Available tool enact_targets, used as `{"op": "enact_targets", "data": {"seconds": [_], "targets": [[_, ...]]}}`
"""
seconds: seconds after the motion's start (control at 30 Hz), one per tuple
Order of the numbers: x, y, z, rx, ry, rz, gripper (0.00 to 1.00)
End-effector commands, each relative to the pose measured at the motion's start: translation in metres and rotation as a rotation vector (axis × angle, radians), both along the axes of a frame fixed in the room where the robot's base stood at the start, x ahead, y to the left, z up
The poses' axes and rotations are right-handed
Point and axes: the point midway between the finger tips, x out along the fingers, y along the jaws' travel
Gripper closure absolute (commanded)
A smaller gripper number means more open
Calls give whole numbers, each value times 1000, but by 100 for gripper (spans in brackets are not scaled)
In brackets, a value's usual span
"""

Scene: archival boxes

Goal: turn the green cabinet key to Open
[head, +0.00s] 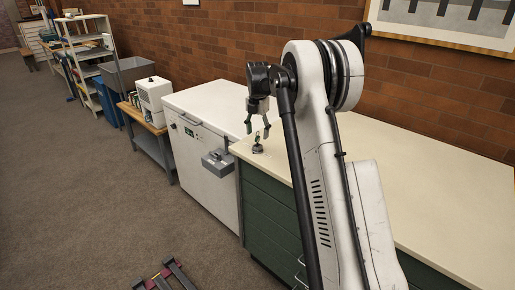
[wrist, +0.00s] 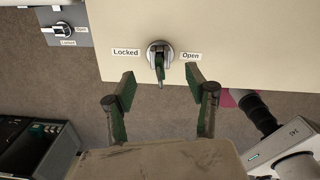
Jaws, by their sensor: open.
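The key's grip points down the picture, between the labels, at neither one. My gripper (wrist: 159,76) is open, with one finger on each side of the key and a gap to both. In the head view my gripper (head: 258,128) hangs just above the lock (head: 257,149).
A second lock (wrist: 62,30), on a grey box, has its own Open and Locked labels. In the head view that grey box (head: 217,163) is on the front of a white chest (head: 207,140). The cream top right of my arm is clear. A brick wall (head: 220,50) stands behind.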

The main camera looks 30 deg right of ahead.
Motion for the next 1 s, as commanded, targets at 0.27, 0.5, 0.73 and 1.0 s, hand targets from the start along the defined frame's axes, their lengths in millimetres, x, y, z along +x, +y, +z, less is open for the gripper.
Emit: {"op": "enact_targets", "data": {"seconds": [0.27, 0.5, 0.73, 1.0], "targets": [[0, 0, 18, 0, 0, 0, 49], [0, 0, 33, 0, 0, 0, 49], [0, 0, 46, 0, 0, 0, 49], [0, 0, 62, 0, 0, 0, 49]]}}
